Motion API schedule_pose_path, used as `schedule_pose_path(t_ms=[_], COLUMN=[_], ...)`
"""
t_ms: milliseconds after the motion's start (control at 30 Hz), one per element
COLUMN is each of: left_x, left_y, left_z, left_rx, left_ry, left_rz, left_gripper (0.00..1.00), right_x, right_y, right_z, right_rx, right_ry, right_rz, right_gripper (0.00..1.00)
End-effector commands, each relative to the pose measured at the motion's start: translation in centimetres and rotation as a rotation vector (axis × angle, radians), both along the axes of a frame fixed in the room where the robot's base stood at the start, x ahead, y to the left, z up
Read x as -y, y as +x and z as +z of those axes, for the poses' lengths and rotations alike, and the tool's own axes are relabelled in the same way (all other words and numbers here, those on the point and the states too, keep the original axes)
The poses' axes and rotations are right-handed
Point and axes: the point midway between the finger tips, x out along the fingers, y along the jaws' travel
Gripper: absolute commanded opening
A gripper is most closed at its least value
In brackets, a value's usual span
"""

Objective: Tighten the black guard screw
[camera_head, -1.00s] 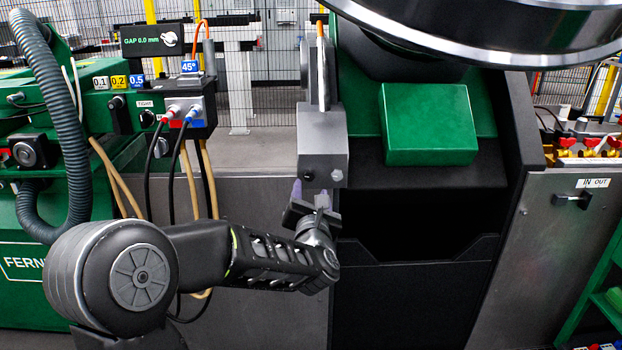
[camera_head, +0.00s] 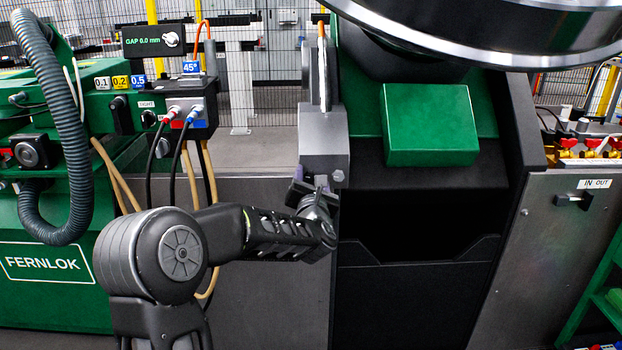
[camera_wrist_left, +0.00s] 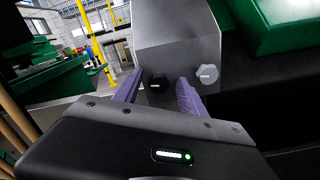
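The black guard screw (camera_wrist_left: 157,84) is a small dark knob on the front face of a grey block (camera_head: 323,140). In the left wrist view it sits between the two purple fingers of my left gripper (camera_wrist_left: 160,88), with a gap visible on both sides. My left gripper is open and stands just below and in front of the block in the head view (camera_head: 312,190), where it hides the black screw. A second, light grey screw (camera_wrist_left: 207,74) sits to the right, outside the fingers; it also shows in the head view (camera_head: 338,176). My right gripper is not in view.
A large dark wheel (camera_head: 490,30) overhangs at upper right. A green box (camera_head: 430,125) stands right of the block. Left are the control box (camera_head: 190,105) with cables, a grey hose (camera_head: 70,150) and a green FERNLOK machine (camera_head: 48,285). A dark opening lies lower right.

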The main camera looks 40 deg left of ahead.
Motion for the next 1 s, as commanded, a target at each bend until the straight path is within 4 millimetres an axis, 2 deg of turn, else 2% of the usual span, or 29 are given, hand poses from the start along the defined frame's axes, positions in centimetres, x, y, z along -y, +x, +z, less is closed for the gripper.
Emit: schedule_pose_path(t_ms=[67,567,1000], left_x=[0.02,0.05,0.09], left_y=[-0.01,-0.02,0.0], left_z=[0.01,0.01,-0.06], left_rx=[0.0,0.0,-0.009], left_ry=[0.0,0.0,0.012], left_rz=[0.0,0.0,-0.001], left_gripper=[0.42,0.01,0.0], right_x=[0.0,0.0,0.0], right_y=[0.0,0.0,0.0], right_z=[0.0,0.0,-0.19], right_rx=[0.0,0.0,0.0], right_ry=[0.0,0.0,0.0], right_rz=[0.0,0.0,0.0], right_gripper=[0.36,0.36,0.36])
